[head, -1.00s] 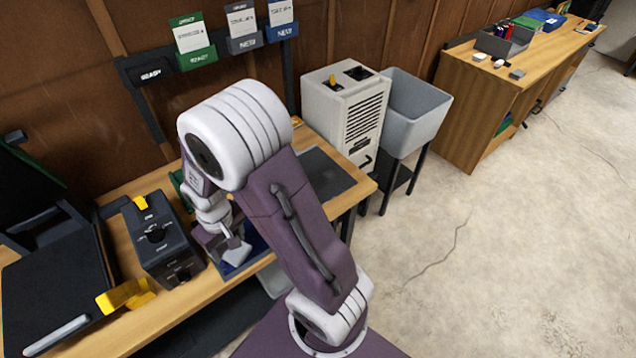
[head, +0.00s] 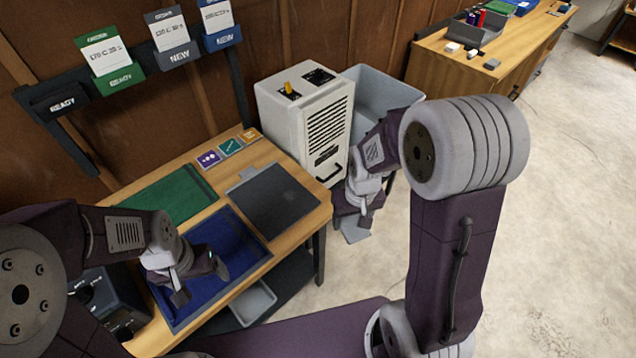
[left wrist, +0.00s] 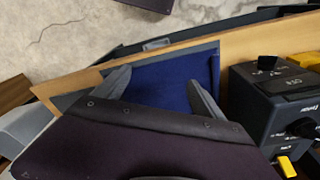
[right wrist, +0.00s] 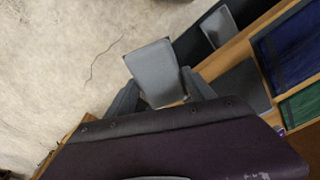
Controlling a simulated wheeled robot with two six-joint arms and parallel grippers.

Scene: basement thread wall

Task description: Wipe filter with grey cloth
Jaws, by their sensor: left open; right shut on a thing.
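My right gripper (head: 358,208) is shut on a flat grey piece (right wrist: 155,70), held past the right end of the bench. The piece looks rectangular with rounded corners; I cannot tell whether it is the filter or the grey cloth. My left gripper (head: 190,278) is open above the blue tray (head: 243,228); its spread fingers, with nothing between them, show in the left wrist view (left wrist: 155,88). A dark grey panel or mat (head: 278,203) with a light tab lies on the bench right of the tray. No other piece is clearly a filter or cloth.
A white vented unit (head: 278,125) with a black handle stands behind my right gripper. A grey tub (head: 380,95) is beside it. A green mat (head: 175,190) and a dark control box (head: 105,300) flank the blue tray. Open floor (head: 570,190) lies right.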

